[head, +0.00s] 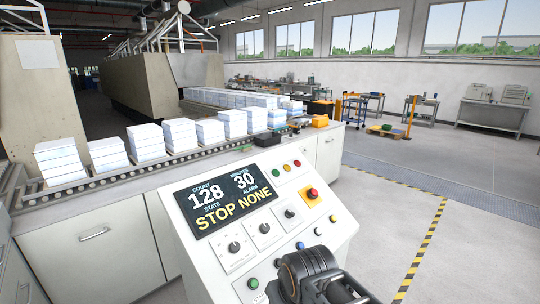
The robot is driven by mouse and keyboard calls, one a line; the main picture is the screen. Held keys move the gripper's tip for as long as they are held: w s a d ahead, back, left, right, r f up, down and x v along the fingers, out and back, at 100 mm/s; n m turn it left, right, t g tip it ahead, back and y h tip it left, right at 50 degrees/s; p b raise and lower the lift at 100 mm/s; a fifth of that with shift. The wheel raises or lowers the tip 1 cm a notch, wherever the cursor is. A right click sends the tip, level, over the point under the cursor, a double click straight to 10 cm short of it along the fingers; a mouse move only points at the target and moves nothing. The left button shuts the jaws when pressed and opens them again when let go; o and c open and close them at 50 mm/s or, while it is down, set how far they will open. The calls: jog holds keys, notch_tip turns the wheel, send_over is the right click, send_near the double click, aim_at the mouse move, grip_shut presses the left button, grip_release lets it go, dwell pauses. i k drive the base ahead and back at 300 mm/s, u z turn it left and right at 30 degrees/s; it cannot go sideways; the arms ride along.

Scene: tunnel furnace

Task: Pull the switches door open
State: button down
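A white control console (330,232) with a sloped top stands right in front of me. Its panel carries a dark display (224,199) reading 128, 30 and STOP NONE, rotary switches (234,247), coloured buttons and a red emergency stop (312,193). I cannot tell which door is the switches door; no door shows on the console's visible faces. Its lower front is out of frame. A dark part of my arm is over the console's lower right edge. My gripper's fingers do not show.
Left of the console is a white cabinet (92,262) with bar handles (95,234). Above it a roller conveyor (108,180) carries several paper-like stacks (175,137). A yellow-black floor stripe (423,250) runs at right. The floor (385,205) between console and stripe is clear.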

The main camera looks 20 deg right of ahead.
aim_at(329, 146)
jog(key=k, duration=1.65)
jog(key=z, duration=1.25)
jog(key=i, duration=7.25)
jog(key=u, duration=0.2)
jog(key=i, duration=0.1)
jog(key=u, duration=1.05)
